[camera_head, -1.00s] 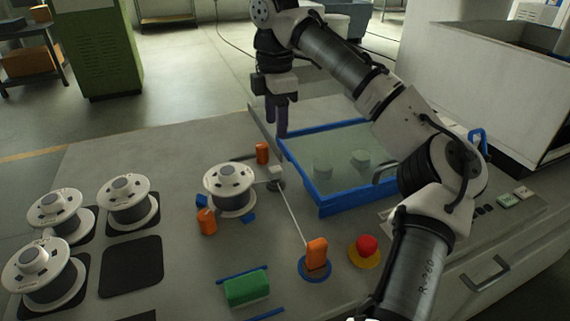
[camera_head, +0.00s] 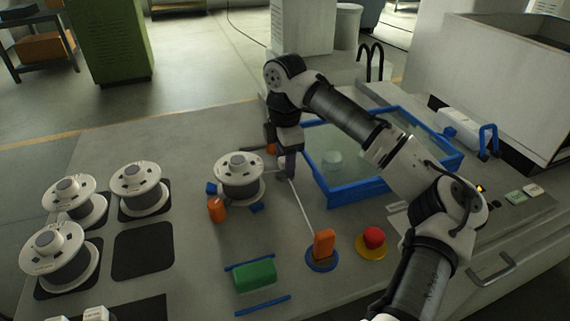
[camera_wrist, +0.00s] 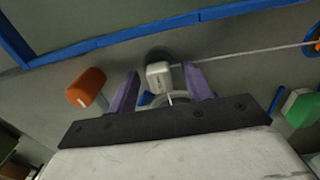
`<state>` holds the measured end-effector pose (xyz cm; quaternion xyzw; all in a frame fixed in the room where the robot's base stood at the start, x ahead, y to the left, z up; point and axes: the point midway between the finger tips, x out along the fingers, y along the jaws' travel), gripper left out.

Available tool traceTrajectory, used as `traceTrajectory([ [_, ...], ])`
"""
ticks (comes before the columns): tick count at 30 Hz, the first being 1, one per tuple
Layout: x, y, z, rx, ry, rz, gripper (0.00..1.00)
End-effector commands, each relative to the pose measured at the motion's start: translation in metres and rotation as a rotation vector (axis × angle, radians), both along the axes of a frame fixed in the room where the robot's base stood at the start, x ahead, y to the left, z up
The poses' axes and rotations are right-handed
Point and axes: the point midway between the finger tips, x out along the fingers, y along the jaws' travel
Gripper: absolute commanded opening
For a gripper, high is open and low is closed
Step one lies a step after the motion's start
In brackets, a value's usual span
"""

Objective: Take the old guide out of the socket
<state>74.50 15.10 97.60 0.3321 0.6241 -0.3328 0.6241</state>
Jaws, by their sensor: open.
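The old guide, a small pale block (camera_wrist: 158,75), sits by a dark round socket (camera_wrist: 158,54) in the wrist view. My gripper (camera_wrist: 161,72) is open, with one purple finger on each side of the guide; I cannot tell whether either finger touches it. A thin wire (camera_wrist: 245,54) runs from the guide to the right. In the head view my gripper (camera_head: 288,168) is low at the guide's place, beside the white wire spool (camera_head: 240,170). The finger partly hides the guide there.
A blue-rimmed tank (camera_head: 313,163) stands just right of my gripper. Orange pieces (camera_head: 217,210) and (camera_head: 324,243) stand near the spool and at the wire's end. A red button (camera_head: 374,236) and a green block (camera_head: 255,276) are nearer. More spools stand at left.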

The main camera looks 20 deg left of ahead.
Motion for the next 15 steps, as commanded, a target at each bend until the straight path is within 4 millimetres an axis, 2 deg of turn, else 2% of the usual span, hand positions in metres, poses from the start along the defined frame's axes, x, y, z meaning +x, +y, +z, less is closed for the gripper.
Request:
traceTrajectory([
  [3,-0.0003,0.0002,-0.0073,0.001,0.001,0.000,0.50],
  [9,-0.0001,0.0003,-0.0081,0.001,-0.001,0.000,0.50],
  [15,-0.0001,0.0003,-0.0078,0.001,-0.001,0.000,0.25],
])
